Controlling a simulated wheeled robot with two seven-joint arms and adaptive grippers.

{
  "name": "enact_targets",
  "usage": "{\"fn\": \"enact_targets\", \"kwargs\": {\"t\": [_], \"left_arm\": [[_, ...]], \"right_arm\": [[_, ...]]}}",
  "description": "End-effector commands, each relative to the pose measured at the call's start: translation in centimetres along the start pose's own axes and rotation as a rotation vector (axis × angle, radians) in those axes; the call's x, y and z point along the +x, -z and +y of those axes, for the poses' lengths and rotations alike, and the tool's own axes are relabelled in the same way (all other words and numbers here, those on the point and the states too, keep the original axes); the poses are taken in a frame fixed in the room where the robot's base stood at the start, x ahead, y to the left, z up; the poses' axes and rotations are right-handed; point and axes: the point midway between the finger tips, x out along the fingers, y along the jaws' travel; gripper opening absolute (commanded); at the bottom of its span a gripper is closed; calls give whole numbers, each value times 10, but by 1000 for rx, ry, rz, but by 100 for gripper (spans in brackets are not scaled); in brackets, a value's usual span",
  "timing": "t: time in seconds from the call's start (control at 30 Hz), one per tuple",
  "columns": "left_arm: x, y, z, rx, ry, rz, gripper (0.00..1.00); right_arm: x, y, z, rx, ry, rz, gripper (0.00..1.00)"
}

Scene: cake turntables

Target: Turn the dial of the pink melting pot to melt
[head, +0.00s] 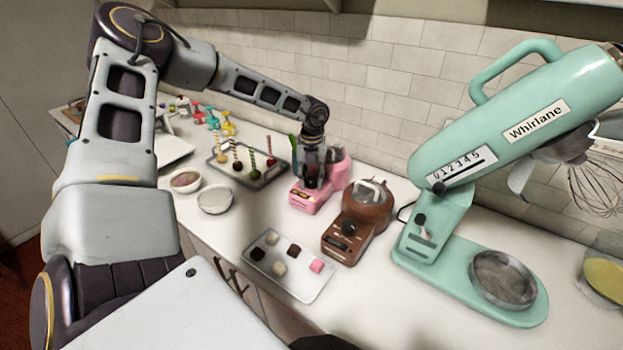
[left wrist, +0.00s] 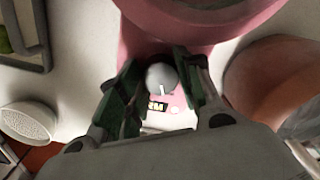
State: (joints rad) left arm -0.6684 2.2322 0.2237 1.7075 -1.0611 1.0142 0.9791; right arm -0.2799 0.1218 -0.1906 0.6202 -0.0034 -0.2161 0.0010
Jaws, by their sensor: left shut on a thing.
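The pink melting pot (head: 309,197) stands on the counter, left of a brown melting pot, partly hidden behind my left gripper. My left gripper (head: 311,181) points down over the front part of the pink pot. In the left wrist view the pink pot (left wrist: 195,22) fills the top, and its round grey dial (left wrist: 161,78) with a light pointer mark sits between the two fingers of my left gripper (left wrist: 160,88). The fingers are closed in on the dial's sides. My right gripper is not in view.
The brown melting pot (head: 368,208) stands close on the right. A tray of sweets (head: 290,284) lies in front, and a tray of cake pops (head: 222,162) stands behind left. Two bowls (head: 215,199) are at left. A big mint mixer (head: 470,278) stands at right.

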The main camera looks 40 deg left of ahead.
Motion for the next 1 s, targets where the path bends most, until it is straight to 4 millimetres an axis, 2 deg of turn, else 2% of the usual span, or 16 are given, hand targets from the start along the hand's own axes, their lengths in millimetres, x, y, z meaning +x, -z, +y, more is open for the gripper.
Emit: {"fn": "enact_targets", "kwargs": {"t": [0.03,0.2,0.4,0.53,0.67,1.0], "left_arm": [[0,0,0,0,0,0,38],[0,0,0,0,0,0,58],[0,0,0,0,0,0,58],[0,0,0,0,0,0,58],[-3,0,0,0,0,-1,58],[-28,0,0,1,1,-2,58]], "right_arm": [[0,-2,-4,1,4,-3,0],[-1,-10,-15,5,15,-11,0],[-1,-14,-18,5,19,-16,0],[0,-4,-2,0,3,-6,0],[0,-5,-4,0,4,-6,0],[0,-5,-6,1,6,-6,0]]}}
